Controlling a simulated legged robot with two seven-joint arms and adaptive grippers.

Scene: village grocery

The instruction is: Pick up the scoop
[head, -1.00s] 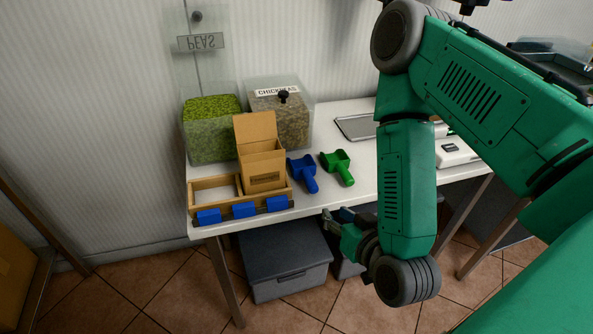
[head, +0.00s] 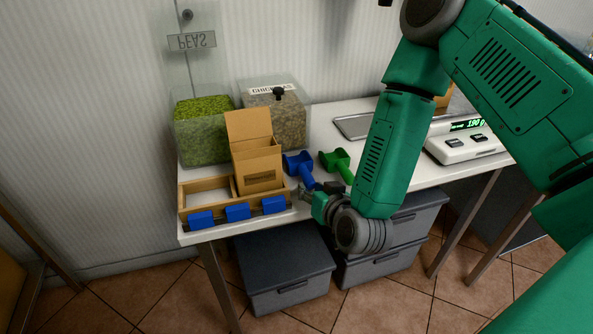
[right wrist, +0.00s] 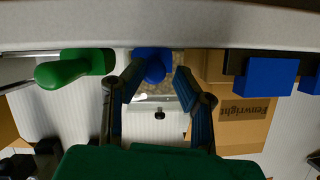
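Two scoops lie on the white table (head: 395,187): a blue scoop (head: 297,167) and, to its right, a green scoop (head: 337,161). My right gripper (head: 320,190) is at the table's front edge, by the handle end of the blue scoop. In the right wrist view its two fingers (right wrist: 155,88) are spread, with the rounded blue scoop handle (right wrist: 152,66) showing between their tips. I cannot tell whether they touch it. The green scoop (right wrist: 72,66) lies off to the left there. My left gripper is not in view.
An open cardboard box (head: 256,165) stands in a wooden tray (head: 208,187) with blue clips, left of the blue scoop. Bins of peas (head: 203,145) and chickpeas (head: 290,125) stand behind. A scale (head: 468,147) is at right. Grey crates (head: 285,270) sit below.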

